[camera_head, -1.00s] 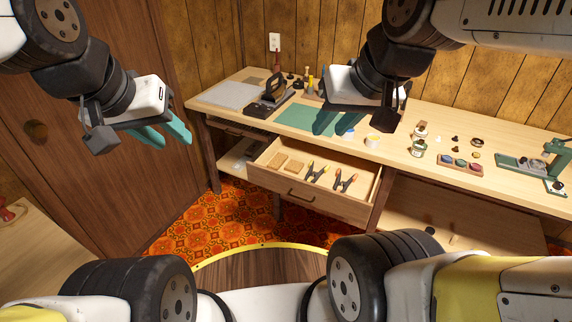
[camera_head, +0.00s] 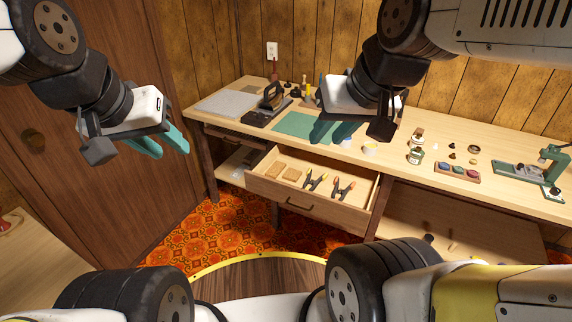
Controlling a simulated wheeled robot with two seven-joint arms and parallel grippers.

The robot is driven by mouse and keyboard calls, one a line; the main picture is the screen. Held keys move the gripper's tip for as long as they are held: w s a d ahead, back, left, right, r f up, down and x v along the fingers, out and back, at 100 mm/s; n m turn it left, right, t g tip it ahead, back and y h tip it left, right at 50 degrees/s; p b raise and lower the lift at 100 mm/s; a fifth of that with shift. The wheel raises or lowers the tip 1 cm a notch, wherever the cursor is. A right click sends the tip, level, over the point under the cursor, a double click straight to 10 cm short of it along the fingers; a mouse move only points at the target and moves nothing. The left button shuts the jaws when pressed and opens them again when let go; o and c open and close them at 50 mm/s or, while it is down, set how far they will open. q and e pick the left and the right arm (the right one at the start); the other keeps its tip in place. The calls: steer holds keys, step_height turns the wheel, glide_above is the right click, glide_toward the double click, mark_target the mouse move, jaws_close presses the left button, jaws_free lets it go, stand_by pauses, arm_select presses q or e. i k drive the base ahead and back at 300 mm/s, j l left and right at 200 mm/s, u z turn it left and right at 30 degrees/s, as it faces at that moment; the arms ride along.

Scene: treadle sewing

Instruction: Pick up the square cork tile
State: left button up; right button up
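Two small cork tiles lie flat, side by side, in the left part of the open drawer. The left tile (camera_head: 275,169) and the right tile (camera_head: 292,174) are similar in size; at this distance I cannot tell for certain which one is square. My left gripper (camera_head: 163,143) is open and empty, in the air left of the bench, in front of the brown door. My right gripper (camera_head: 332,132) is open and empty, in the air above and to the right of the tiles, in front of the green mat.
The open drawer (camera_head: 285,199) also holds two spring clamps (camera_head: 315,181) (camera_head: 343,188) right of the tiles. The bench top above carries a green cutting mat (camera_head: 292,122), an iron-like tool (camera_head: 272,98), small jars (camera_head: 415,154) and a green press (camera_head: 550,165). Patterned carpet (camera_head: 215,235) lies below.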

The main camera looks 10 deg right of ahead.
mark_target(292, 174)
steer(key=i+l, duration=0.75)
steer(key=i, duration=0.2)
